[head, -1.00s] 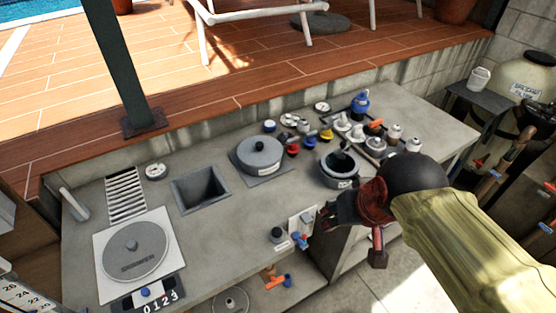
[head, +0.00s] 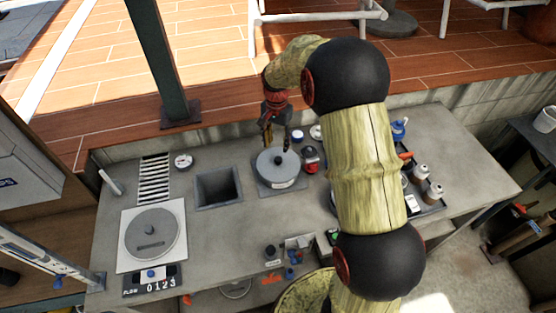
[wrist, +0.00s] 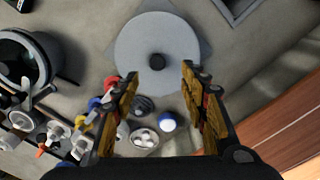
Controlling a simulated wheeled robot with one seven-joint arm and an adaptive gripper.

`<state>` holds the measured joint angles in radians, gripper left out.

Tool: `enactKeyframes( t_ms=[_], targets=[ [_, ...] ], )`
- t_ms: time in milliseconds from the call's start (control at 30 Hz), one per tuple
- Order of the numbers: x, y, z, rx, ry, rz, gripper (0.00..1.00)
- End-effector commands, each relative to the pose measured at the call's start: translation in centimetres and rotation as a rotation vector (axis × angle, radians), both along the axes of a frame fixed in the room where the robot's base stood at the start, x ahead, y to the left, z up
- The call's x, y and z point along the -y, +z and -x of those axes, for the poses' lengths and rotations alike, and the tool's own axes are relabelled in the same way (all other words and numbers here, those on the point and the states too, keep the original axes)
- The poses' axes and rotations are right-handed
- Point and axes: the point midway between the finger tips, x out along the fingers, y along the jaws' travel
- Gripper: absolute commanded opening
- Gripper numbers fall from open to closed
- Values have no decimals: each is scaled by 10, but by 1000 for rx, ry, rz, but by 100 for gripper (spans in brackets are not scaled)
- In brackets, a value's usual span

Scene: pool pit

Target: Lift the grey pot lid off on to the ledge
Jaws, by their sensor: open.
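The grey pot lid (head: 270,168) is round with a black knob and sits on a pot on the grey concrete ledge (head: 222,236). In the wrist view the lid (wrist: 135,42) shows from above, its knob between and beyond the fingertips. My gripper (head: 278,142) is above the lid's back edge, fingers pointing down. In the wrist view my gripper (wrist: 160,72) is open and empty, its two yellow-brown fingers wide apart. I cannot tell its exact height over the knob.
A square opening (head: 218,186) lies left of the pot. A round skimmer cover (head: 152,236) is further left. Several small coloured parts and a dark open pot (wrist: 22,62) crowd the other side; my arm partly hides them in the head view. A green post (head: 160,62) stands behind.

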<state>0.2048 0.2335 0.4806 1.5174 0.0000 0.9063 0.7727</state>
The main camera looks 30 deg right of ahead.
Motion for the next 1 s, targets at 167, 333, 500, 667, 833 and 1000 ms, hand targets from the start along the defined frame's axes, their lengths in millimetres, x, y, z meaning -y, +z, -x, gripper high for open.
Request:
enactKeyframes(
  t_ms=[167, 333, 500, 667, 833, 1000],
  targets=[
    [2, -20, -1, -8, -10, -2, 44],
    [2, -32, -1, -6, -9, -1, 44],
    [3, -51, 2, -7, -9, -1, 44],
    [4, -74, 2, -7, -8, -1, 44],
    [4, -81, 1, -3, -8, -1, 44],
    [4, -80, 2, -3, -8, -1, 41]
  ],
)
